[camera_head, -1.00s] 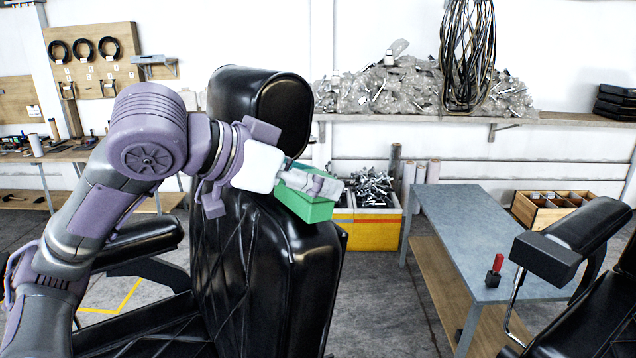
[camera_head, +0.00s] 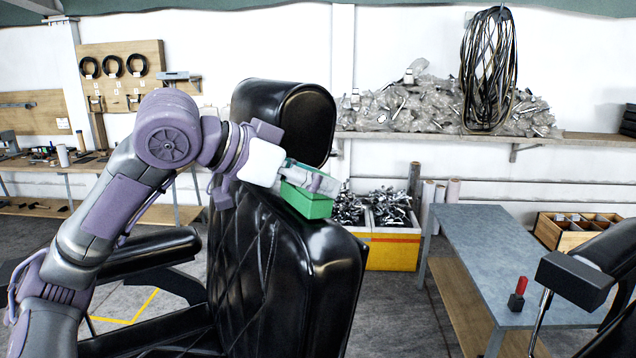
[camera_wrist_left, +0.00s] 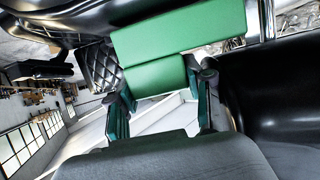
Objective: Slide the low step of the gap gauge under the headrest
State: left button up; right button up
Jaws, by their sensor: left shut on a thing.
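The green gap gauge (camera_head: 308,203), a stepped block, is just over the top of the black chair back (camera_head: 305,275), below and beside the headrest (camera_head: 300,122). Whether it touches the leather or is under the headrest's edge is unclear. My left gripper (camera_head: 318,183) is shut on the gauge, reaching in from the left. In the left wrist view the gauge's two green levels (camera_wrist_left: 180,35) show ahead of the gripper (camera_wrist_left: 163,100), the narrower part between its fingers. The gap under the headrest is mostly hidden by my arm. My right gripper is out of view.
A black armrest (camera_head: 155,252) lies below my left arm. A blue-grey table (camera_head: 490,250) stands right, with a small red-handled item (camera_head: 518,293) on it. Another padded armrest (camera_head: 575,275) is at the far right. A yellow-and-white bin (camera_head: 392,250) stands behind the chair.

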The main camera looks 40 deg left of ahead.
pick_arm(q)
jog(key=shift+a+r, duration=0.1)
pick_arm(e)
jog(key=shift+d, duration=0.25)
pick_arm(q)
jog(key=o, duration=1)
jog(key=shift+o, duration=1.3)
jog(key=shift+d+r, duration=0.15)
jog(key=shift+d, duration=0.1)
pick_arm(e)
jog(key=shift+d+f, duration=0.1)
pick_arm(q)
jog(key=shift+a, duration=0.1)
